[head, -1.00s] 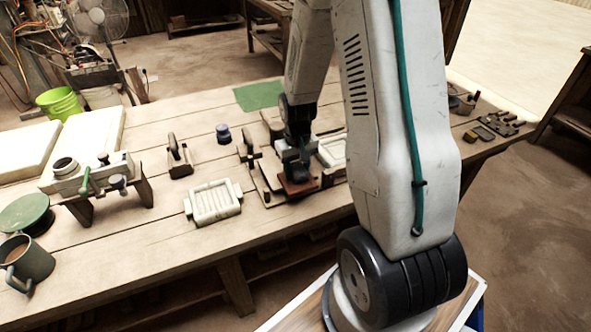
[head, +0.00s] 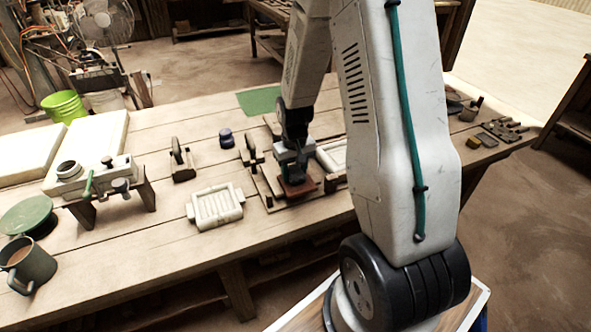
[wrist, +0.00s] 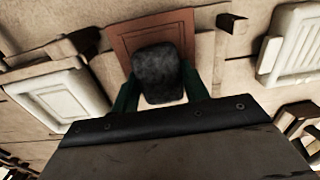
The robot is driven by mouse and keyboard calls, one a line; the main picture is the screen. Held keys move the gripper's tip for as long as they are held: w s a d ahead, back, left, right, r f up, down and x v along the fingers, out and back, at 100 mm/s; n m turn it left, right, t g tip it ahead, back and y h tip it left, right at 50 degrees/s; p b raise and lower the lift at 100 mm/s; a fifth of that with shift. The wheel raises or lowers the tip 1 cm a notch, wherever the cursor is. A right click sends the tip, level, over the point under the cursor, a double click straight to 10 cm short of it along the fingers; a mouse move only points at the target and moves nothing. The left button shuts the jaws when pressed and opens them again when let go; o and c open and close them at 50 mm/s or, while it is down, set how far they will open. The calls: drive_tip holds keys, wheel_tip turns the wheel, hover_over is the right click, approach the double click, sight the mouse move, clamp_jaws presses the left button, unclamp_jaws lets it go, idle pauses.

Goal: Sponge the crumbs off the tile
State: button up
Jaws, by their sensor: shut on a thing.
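The reddish-brown tile (wrist: 150,30) lies flat in a wooden frame on the bench. It also shows in the head view (head: 300,189), partly under my gripper. My gripper (wrist: 160,88) has green fingers on both sides of a dark grey sponge (wrist: 158,70) and is shut on it. The sponge covers the near middle part of the tile. I cannot tell whether it touches the tile. In the head view my gripper (head: 294,165) is low over the tile. I cannot make out crumbs on the bare part of the tile.
Upright wooden pieces (head: 181,160) and a dark blue jar (head: 226,138) stand to the left. A mug (head: 27,264) is at far left.

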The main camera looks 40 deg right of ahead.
drive_tip(key=shift+s+a, duration=0.45)
drive_tip(key=shift+a, duration=0.05)
drive_tip(key=shift+r, duration=0.1)
drive_tip(key=shift+r, duration=3.95)
